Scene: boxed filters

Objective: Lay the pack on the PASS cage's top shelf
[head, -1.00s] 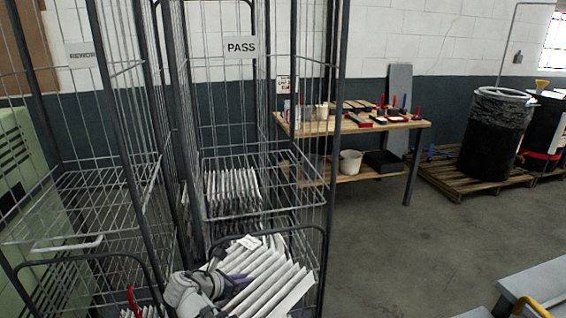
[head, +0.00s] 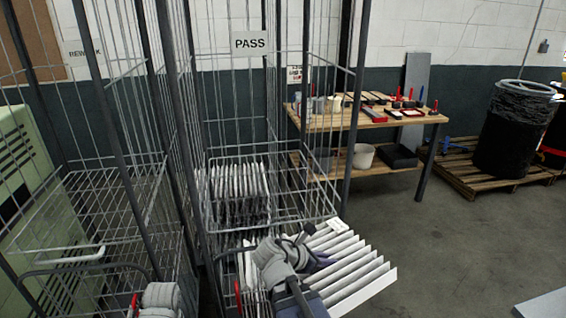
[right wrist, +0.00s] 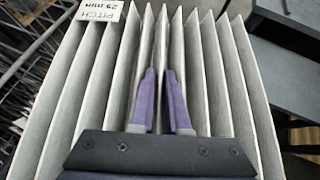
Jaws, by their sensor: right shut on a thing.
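The pack (head: 352,268) is a white pleated filter with a printed label. My right gripper (head: 318,262) is shut on it and holds it tilted at the front right of the PASS cage. My left gripper's fingers do not show.
The REWORK cage (head: 95,190) stands at the left, beside a pale green cabinet (head: 30,190). A wooden workbench (head: 375,119) with tools stands behind at the right. A black bin (head: 515,130) stands on a pallet (head: 460,172).

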